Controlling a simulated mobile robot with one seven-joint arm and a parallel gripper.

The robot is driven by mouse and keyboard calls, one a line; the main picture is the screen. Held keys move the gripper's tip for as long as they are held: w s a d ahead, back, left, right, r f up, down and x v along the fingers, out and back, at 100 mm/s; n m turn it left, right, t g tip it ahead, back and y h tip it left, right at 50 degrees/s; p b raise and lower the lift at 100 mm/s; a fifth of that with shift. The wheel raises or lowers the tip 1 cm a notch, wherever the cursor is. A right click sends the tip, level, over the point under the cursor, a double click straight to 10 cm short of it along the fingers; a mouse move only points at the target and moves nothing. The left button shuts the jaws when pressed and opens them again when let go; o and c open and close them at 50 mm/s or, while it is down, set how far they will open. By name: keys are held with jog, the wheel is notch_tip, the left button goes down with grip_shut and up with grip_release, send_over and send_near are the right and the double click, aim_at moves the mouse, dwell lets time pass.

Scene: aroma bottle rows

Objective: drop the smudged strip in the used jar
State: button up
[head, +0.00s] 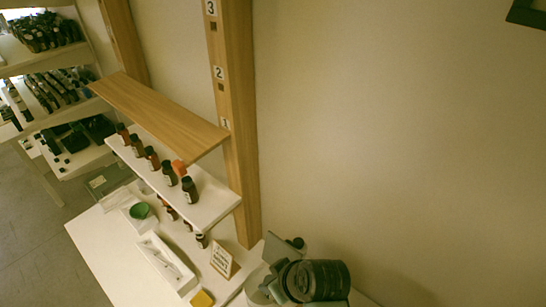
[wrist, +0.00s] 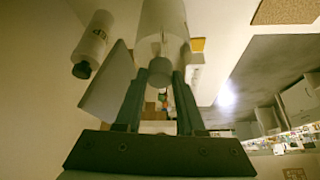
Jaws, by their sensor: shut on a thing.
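In the wrist view my gripper (wrist: 158,78) is shut on a small grey round-ended piece (wrist: 160,71). A thin line runs on from it, so it looks like the end of the smudged strip; no smudge can be made out. Just beyond the fingertips is a pale, see-through cylinder (wrist: 163,20), which looks like a jar; I cannot read a used label on it. The thin line overlaps this cylinder, and I cannot tell whether it is inside. In the head view my dark wrist hides the fingers and what they hold, at the bottom right.
A pale bottle with a dark cap (wrist: 93,38) and a grey panel (wrist: 108,85) are close by my gripper. Brown bottles (head: 152,158) line the shelf.

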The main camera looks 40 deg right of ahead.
jog(key=o, duration=1.1)
jog(key=b+v, duration=0.1)
jog(key=v, duration=1.2)
jog(key=shift+s+a, duration=0.1)
jog(key=shift+f, duration=0.1)
